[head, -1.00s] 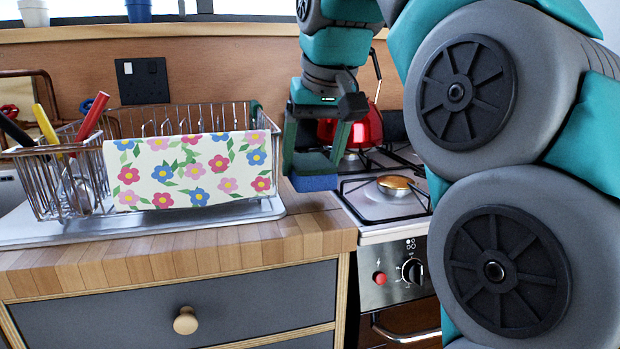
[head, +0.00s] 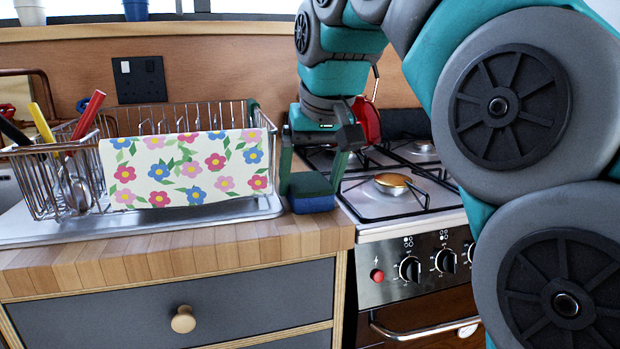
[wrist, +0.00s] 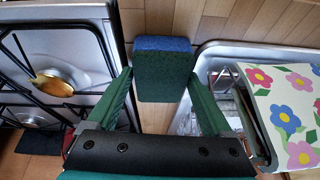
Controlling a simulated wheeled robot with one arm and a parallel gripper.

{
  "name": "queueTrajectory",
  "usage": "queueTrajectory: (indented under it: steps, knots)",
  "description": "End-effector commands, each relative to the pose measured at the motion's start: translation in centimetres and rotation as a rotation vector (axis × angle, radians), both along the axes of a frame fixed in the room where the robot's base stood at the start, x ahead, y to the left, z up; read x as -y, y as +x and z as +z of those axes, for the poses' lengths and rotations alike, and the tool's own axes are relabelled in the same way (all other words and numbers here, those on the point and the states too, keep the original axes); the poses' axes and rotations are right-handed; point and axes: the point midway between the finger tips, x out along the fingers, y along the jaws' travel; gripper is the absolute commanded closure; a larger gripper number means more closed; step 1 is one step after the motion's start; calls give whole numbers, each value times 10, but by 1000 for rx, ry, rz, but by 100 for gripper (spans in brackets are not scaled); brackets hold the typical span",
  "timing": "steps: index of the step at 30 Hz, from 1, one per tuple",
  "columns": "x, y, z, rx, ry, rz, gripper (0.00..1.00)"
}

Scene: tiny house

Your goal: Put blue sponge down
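The blue sponge (head: 313,204) has a dark green side facing up and a blue side below. It is at the right end of the wooden counter (head: 215,245), between the dish rack and the stove, and looks to be on or just above the wood. My gripper (head: 311,185) points down with one finger on each side of the sponge. In the wrist view, the fingertips (wrist: 160,75) meet both sides of the sponge (wrist: 163,72). I cannot tell for sure whether the sponge's underside touches the counter.
A metal dish rack (head: 45,190) with a flowered cloth (head: 190,170) stands on a tray just left of the sponge. The gas stove (head: 385,207) is close on the right, with a red kettle (head: 368,122) behind my gripper. The counter's front strip is clear.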

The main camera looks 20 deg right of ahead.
Motion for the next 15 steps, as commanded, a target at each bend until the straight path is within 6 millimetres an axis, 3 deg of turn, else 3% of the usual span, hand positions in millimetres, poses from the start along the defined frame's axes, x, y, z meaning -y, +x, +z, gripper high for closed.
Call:
queueTrajectory:
  steps: [15]
  knots:
    - [0, -4, 13, -2, 0, 0, 12]
